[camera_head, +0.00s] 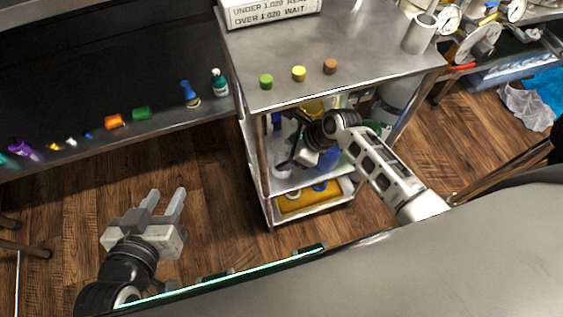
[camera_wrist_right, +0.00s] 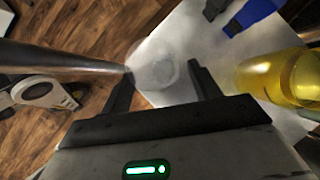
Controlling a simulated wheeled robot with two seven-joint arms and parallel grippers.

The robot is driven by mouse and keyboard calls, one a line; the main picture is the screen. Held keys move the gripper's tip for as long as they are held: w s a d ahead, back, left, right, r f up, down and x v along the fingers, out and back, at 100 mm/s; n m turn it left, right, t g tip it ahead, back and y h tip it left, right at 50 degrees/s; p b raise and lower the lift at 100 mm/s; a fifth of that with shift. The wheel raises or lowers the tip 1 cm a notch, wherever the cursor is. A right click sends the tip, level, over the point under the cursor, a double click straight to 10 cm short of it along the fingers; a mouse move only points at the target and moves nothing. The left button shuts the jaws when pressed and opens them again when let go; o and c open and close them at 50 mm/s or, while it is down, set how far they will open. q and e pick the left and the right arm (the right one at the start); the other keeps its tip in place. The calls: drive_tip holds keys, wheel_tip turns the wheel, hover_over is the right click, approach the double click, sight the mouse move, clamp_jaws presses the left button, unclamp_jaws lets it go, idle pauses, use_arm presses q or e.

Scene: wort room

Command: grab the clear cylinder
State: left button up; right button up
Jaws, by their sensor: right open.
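The clear cylinder (camera_wrist_right: 155,66) shows in the right wrist view as a see-through round shape on a white shelf. It lies between and just beyond the fingertips of my right gripper (camera_wrist_right: 161,74), which is open and empty. In the head view my right gripper (camera_head: 292,160) reaches into the cart's middle shelf; its fingertips are partly hidden, and I cannot clearly make out the cylinder there. My left gripper (camera_head: 166,200) is open and empty above the wooden floor, left of the cart.
A yellow cylinder (camera_wrist_right: 270,78) stands right of my right gripper, with a blue object (camera_wrist_right: 250,14) behind it. A metal post (camera_wrist_right: 60,60) runs close to the left finger. The cart top (camera_head: 300,50) carries green, yellow and brown pieces. A dark counter (camera_head: 90,70) holds small coloured items.

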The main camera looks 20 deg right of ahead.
drive_tip(key=shift+x, duration=0.85)
drive_tip(key=c, duration=1.1)
drive_tip(key=shift+r, duration=0.15)
